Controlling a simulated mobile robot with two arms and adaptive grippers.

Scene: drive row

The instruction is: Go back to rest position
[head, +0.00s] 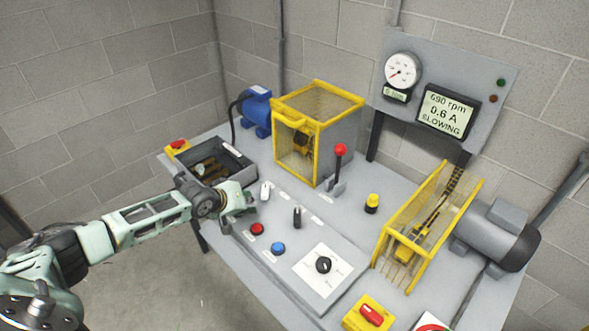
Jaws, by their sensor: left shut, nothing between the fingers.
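My left gripper (245,208) is at the left end of the workbench (336,228), just above its control panel. It is shut and empty. My left arm reaches in from the left side of the head view. My right gripper is not in the head view.
An open grey box (247,172) lies behind my gripper. A red-knobbed lever (339,160), yellow cages (318,92) and a grey motor (497,236) stand on the bench. The display (447,111) reads 690 rpm, 0.6 A, SLOWING. Floor (170,270) left of the bench is clear.

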